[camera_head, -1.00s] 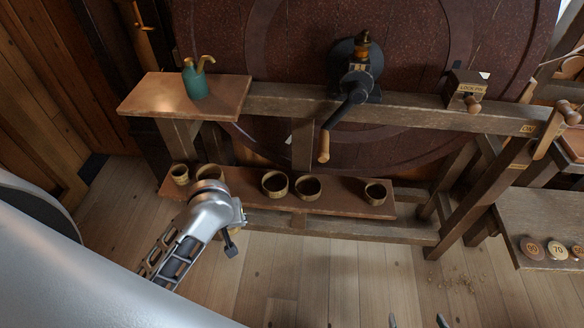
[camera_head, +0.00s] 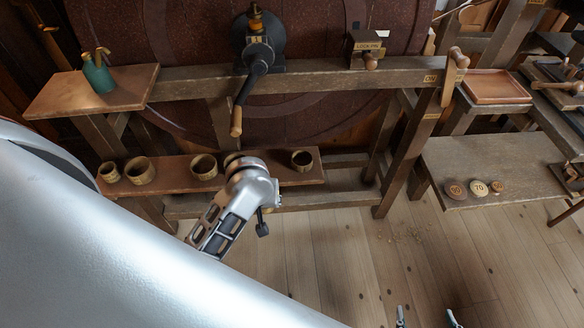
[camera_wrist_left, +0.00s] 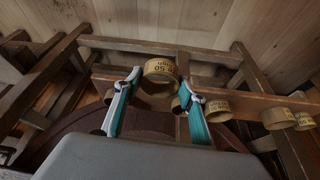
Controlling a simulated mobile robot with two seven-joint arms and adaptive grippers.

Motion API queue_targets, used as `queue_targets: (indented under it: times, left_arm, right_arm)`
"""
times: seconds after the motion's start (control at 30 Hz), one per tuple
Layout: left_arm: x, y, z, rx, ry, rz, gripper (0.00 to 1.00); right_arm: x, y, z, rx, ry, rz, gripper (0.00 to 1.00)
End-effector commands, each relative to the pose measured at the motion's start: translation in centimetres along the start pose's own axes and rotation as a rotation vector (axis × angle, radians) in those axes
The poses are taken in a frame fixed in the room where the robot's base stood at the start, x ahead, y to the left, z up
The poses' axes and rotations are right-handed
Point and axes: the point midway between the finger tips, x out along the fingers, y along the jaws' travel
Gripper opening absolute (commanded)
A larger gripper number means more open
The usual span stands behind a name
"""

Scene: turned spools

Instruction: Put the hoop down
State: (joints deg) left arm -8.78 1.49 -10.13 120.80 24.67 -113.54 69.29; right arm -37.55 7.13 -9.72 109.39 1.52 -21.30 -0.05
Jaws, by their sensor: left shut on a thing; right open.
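The hoop (camera_wrist_left: 160,67), a short tan ring with dark upside-down lettering that seems to read 50, is between the teal fingertips of my left gripper (camera_wrist_left: 158,84) in the left wrist view. The gripper is shut on it. In the head view my left wrist is in front of the low plank shelf (camera_head: 170,174) and hides the fingertips and the held hoop. Similar hoops stand on that shelf, such as one at its right end (camera_head: 302,161); one is partly hidden behind my wrist. My right gripper (camera_head: 427,318) shows only two spread fingertips at the bottom edge, empty.
A crank with a wooden handle (camera_head: 236,120) hangs above the shelf. A green can (camera_head: 98,76) stands on the upper left board. Numbered discs (camera_head: 479,188) lie on a bench at right.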

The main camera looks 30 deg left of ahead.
Motion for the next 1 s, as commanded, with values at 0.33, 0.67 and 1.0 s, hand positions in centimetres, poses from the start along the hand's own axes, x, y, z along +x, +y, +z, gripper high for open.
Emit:
queue_targets:
  times: [0.33,0.67,1.0]
  left_arm:
    - [1.0,-0.1,-2.8,0.007,0.005,-0.001,0.33]
    - [4.1,-1.1,-10.2,0.008,0.004,-0.002,0.33]
    - [7.0,-2.0,-17.2,0.006,0.001,0.001,0.33]
  right_arm:
    - [0.0,-0.5,-0.2,0.007,0.002,-0.005,0.77]
    - [0.1,-0.6,-0.3,0.011,0.005,-0.004,0.77]
    - [0.1,-0.2,-0.2,0.006,0.004,-0.001,0.77]
